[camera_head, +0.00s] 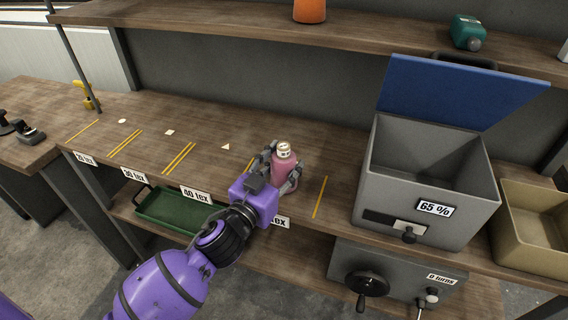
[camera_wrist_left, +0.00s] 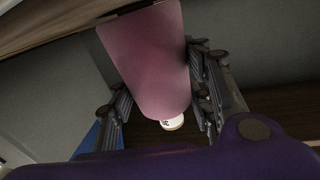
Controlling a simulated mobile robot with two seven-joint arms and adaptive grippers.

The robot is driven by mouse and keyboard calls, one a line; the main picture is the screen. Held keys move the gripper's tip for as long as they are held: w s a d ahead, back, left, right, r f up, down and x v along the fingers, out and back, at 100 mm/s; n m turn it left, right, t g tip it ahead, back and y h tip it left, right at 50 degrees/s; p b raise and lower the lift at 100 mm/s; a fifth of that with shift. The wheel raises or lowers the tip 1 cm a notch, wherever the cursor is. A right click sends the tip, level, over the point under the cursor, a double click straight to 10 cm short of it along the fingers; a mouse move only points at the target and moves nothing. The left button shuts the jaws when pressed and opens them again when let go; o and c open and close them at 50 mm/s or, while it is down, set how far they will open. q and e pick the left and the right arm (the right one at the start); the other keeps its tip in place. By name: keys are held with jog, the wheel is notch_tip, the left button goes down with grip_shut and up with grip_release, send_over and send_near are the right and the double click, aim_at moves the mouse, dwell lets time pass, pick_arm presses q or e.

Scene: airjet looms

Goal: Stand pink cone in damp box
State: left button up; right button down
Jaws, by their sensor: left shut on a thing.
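The pink cone (camera_head: 285,172) is upright at the bench, with a pale labelled top. My left gripper (camera_head: 281,178) is shut around it. In the left wrist view the pink cone (camera_wrist_left: 150,55) fills the space between the left gripper's fingers (camera_wrist_left: 160,100). I cannot tell whether its base touches the bench. The damp box (camera_head: 385,195) is a grey box to the right, marked 65 %. Its blue lid (camera_head: 455,92) is raised and its inside looks empty. My right gripper is not in view.
A tan bin (camera_head: 535,225) stands right of the damp box. A shelf above holds an orange cone (camera_head: 309,11) and a teal bottle-like thing (camera_head: 467,32). A green tray (camera_head: 165,212) lies below. The bench has yellow lines and tex labels; its left part is mostly clear.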

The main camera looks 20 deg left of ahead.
pick_arm(q)
jog(key=shift+r, duration=0.2)
jog(key=shift+f, duration=0.1)
jog(key=shift+f, duration=0.15)
jog(key=o, duration=1.4)
jog(key=shift+c, duration=0.2)
jog(key=shift+r, duration=0.2)
jog(key=s+a+b, duration=0.1)
jog(key=s+a, duration=0.1)
jog(key=s, duration=0.9)
jog(key=shift+s+a, duration=0.2)
jog(key=shift+s, duration=0.2)
